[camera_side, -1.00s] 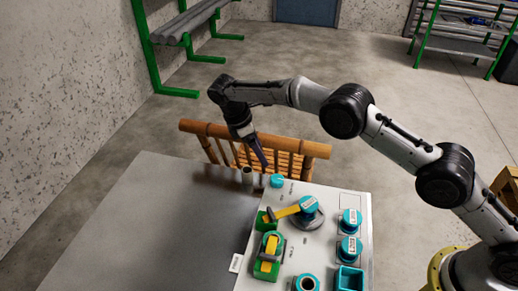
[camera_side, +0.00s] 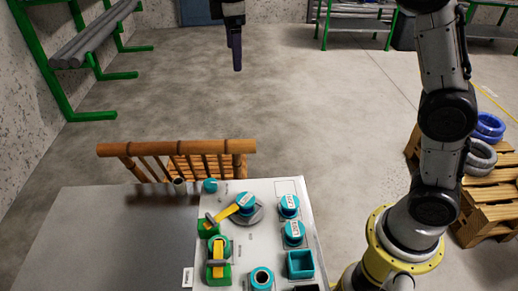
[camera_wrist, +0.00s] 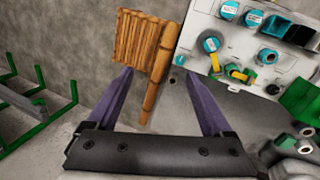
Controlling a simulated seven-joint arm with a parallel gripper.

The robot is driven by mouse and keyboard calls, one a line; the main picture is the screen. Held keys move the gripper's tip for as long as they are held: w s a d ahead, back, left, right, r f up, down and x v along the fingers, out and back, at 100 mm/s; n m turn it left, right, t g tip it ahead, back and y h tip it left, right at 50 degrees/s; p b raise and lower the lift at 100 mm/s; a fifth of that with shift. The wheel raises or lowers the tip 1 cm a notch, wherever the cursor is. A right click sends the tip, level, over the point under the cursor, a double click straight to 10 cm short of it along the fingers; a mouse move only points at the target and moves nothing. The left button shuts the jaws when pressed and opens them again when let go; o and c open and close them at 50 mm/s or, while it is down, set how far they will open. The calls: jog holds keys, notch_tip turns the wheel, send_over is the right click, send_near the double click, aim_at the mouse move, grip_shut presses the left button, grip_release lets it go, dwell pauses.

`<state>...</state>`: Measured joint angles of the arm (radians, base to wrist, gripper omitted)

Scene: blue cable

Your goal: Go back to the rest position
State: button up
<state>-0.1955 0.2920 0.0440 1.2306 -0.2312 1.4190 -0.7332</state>
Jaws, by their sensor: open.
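My gripper (camera_side: 237,66) hangs at the top of the side view, high above the floor behind the chair and well clear of the workbench. Its fingers point down. In the wrist view, my gripper (camera_wrist: 159,74) shows two purple fingers spread wide apart with nothing between them. My arm stands folded upward at the right of the side view, and its upper part is cut off by the frame. A blue coil (camera_side: 489,126), perhaps the cable, lies on the wooden pallet at the right, with a grey coil in front of it.
The workbench (camera_side: 90,235) carries a light panel (camera_side: 262,222) with teal and green fixtures and yellow handles. A bamboo chair (camera_side: 180,148) stands behind it; the wrist view shows it too (camera_wrist: 140,50). Green racks stand left and back right. The floor between is clear.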

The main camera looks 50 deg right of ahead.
jog(key=s+d+r+m+t+y, duration=0.1)
jog(key=s+d+r+m, duration=0.15)
jog(key=s, duration=0.75)
jog(key=s+d+r+m+t, duration=0.1)
jog(key=s+d+m, duration=0.15)
jog(key=s, duration=0.75)
jog(key=s+f+m+t+y, duration=0.1)
jog(key=s+f+m, duration=0.4)
jog(key=s+f, duration=0.5)
notch_tip(320, 180, down, 2)
jog(key=shift+s+a+f+m, duration=0.15)
jog(key=shift+a+m, duration=0.25)
jog(key=shift+a, duration=0.05)
